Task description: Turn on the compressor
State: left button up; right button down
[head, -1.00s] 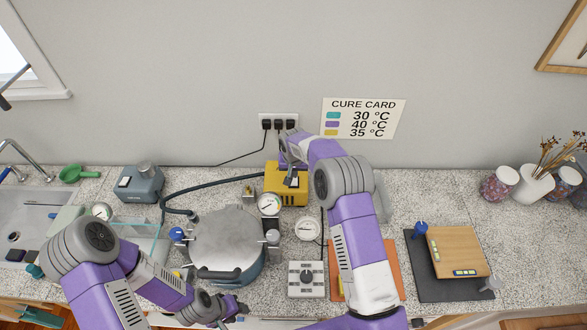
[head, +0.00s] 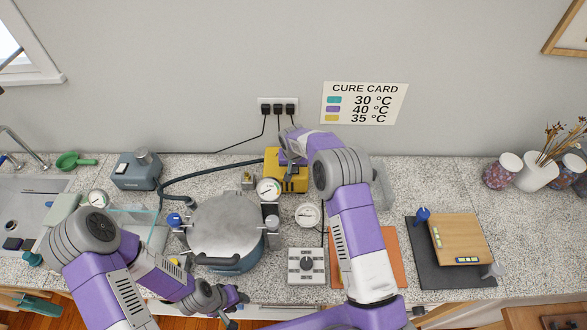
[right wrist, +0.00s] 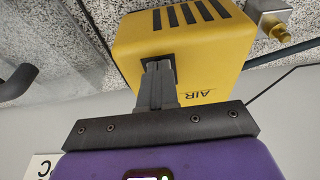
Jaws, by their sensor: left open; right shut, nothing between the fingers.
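The compressor is a yellow box (head: 272,164) at the back of the counter, below the wall sockets. It also shows in the right wrist view (right wrist: 218,58), with "AIR" on its face, dark vent slots and a dark recess. My right gripper (right wrist: 157,72) is shut and empty, its fingertips at the dark recess and partly covering it. I cannot tell whether they touch a switch there. In the head view my right arm and hand cover part of the box. My left gripper (head: 238,300) is open and empty near the counter's front edge, in front of the metal pot.
A lidded metal pot (head: 226,225) stands left of my right arm, with a dark hose behind it. A wooden board (head: 460,240) lies on a dark mat to the right.

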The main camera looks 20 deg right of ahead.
jog(key=shift+s, duration=0.1)
jog(key=shift+w+r, duration=0.1)
jog(key=shift+w, duration=0.2)
jog(key=shift+w+d+r, duration=0.2)
jog(key=shift+w+r, duration=0.1)
jog(key=shift+w, duration=0.15)
